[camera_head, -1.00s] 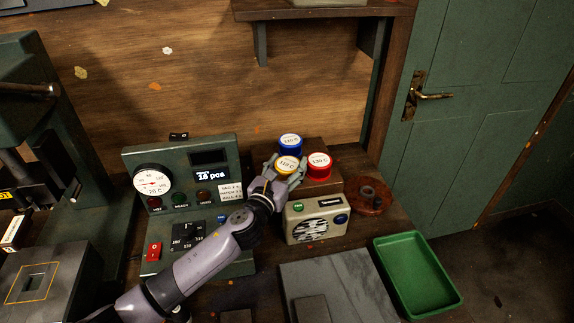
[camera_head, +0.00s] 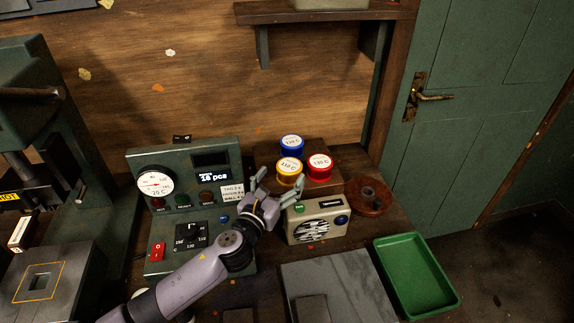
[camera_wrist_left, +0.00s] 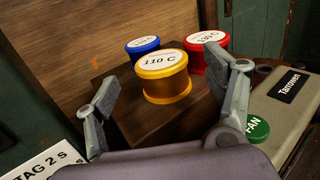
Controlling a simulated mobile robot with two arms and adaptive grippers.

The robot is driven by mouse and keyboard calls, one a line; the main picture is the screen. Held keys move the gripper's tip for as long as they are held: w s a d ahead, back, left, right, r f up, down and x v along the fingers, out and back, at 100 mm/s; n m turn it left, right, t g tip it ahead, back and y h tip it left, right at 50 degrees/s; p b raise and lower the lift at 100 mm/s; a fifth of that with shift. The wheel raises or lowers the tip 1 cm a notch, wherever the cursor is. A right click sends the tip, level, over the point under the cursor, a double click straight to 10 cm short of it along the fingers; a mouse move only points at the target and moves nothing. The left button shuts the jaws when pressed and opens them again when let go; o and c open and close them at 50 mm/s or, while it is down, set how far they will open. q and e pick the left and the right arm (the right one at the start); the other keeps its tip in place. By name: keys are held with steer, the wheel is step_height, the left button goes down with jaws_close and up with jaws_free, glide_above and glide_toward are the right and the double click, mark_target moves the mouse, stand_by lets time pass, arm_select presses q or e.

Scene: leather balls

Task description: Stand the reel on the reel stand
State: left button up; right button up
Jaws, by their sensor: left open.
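Three labelled reels stand together on a brown wooden block (camera_head: 327,194) against the back wall. The yellow reel (camera_head: 289,178) reads 110 C and is in front, the blue reel (camera_head: 291,152) is behind it, and the red reel (camera_head: 319,173) reads 130 C at the right. All are upright. My left gripper (camera_head: 276,186) is open and empty, just in front of the yellow reel. In the left wrist view the yellow reel (camera_wrist_left: 165,88) shows beyond and between the spread fingers, apart from them. My right gripper is not in view.
A beige fan box (camera_head: 318,224) stands close right of my gripper. A brown round dish with a dark post (camera_head: 368,196) is farther right. A green control panel (camera_head: 185,200) is at left. A green tray (camera_head: 417,272) and grey slab (camera_head: 345,285) lie in front.

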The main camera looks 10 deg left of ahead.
arm_select(q)
steer(key=v, duration=0.6)
steer(key=shift+s, duration=0.3)
